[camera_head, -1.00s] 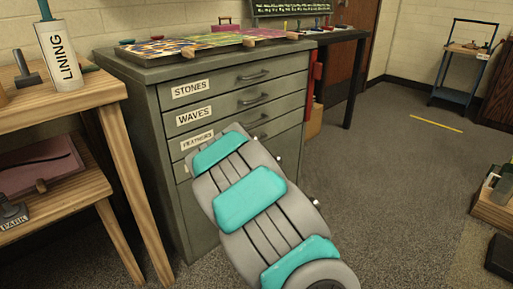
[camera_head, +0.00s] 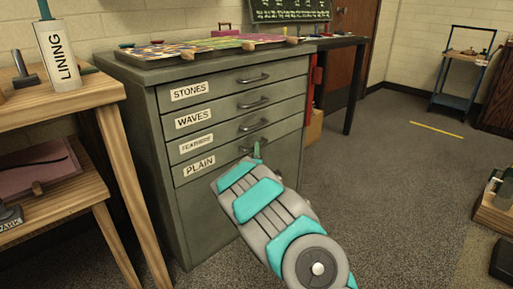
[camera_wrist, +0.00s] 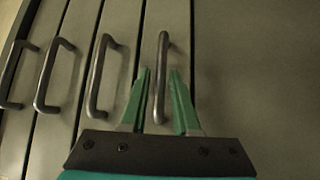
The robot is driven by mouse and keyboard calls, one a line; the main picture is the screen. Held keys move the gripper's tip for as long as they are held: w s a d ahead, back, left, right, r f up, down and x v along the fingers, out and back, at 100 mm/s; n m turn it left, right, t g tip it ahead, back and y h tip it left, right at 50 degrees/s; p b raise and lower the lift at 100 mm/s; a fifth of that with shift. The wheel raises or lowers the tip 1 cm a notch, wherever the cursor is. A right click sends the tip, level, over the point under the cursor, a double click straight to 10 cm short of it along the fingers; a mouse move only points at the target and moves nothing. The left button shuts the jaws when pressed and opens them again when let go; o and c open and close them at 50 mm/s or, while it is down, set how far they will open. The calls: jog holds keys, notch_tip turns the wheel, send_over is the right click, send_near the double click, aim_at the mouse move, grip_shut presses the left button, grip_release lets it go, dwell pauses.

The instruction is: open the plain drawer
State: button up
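The plain drawer (camera_head: 226,155) is the lowest labelled drawer of the grey-green cabinet and is shut. Its label reads PLAIN. In the head view, my arm and gripper (camera_head: 256,149) hide most of its handle. In the wrist view, the plain drawer's handle (camera_wrist: 162,50) is the rightmost of the dark bar handles. My gripper (camera_wrist: 160,72) is open there, its green fingers spread with one on each side of that handle. I cannot tell whether a finger touches it.
The stones (camera_head: 220,89), waves (camera_head: 220,114) and feathers drawers above are shut. A wooden table (camera_head: 60,101) with a LINING cylinder (camera_head: 60,62) stands close at the left. Marbled trays (camera_head: 185,47) lie on the cabinet. Open floor (camera_head: 400,180) lies to the right.

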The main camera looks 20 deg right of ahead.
jog(key=shift+x, duration=1.3)
jog(key=shift+f, duration=0.15)
grip_shut()
dwell(0.5)
